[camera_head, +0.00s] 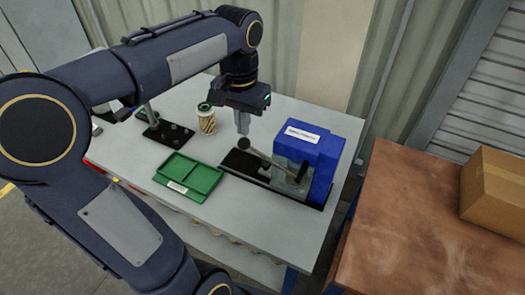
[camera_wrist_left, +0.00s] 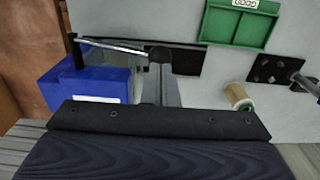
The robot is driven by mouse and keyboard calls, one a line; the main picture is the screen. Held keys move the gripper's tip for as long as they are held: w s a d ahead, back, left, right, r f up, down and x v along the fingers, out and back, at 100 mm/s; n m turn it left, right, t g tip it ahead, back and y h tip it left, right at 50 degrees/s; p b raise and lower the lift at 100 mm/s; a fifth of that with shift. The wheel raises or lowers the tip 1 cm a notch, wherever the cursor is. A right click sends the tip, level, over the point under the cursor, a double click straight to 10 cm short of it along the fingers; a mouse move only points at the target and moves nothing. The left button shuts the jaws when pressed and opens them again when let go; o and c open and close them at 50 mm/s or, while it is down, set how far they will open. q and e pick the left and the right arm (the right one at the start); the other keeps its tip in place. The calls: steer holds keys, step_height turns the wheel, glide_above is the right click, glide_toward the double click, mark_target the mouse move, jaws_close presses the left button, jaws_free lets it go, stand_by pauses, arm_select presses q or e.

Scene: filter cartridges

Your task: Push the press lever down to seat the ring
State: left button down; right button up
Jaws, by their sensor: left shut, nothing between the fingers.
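The blue press (camera_head: 318,152) stands on a black base plate at the right of the grey table. Its lever (camera_head: 268,158) is a metal rod reaching left from the press to a dark round knob (camera_head: 244,143). My left gripper (camera_head: 243,131) points down, shut and empty, with its fingertips right at the knob. In the left wrist view the knob (camera_wrist_left: 160,54) shows at the tips of the shut fingers (camera_wrist_left: 166,88); I cannot tell whether they touch. The press (camera_wrist_left: 92,84) also shows there. I cannot make out the ring. My right gripper is not in view.
A green two-part tray (camera_head: 188,176) lies left of the press. A striped filter cartridge (camera_head: 207,119) stands behind it, near a black stand (camera_head: 168,132). A brown table (camera_head: 420,225) with a cardboard box (camera_head: 497,195) is at the right. The table front is clear.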

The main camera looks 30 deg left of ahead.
mark_target(244, 139)
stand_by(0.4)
arm_select(q)
steer(key=shift+f+b, duration=1.95)
steer(key=shift+f, duration=1.25)
steer(key=shift+a+f+b, duration=0.2)
steer(key=shift+f+b, duration=0.25)
steer(key=shift+f, duration=0.25)
steer(key=shift+a+f+b, duration=0.2)
steer(key=shift+f+b, duration=0.25)
steer(key=shift+f, duration=0.2)
steer(key=shift+s+f, duration=0.1)
step_height(244, 139, up, 11)
steer(key=p, duration=1)
steer(key=shift+r, duration=0.2)
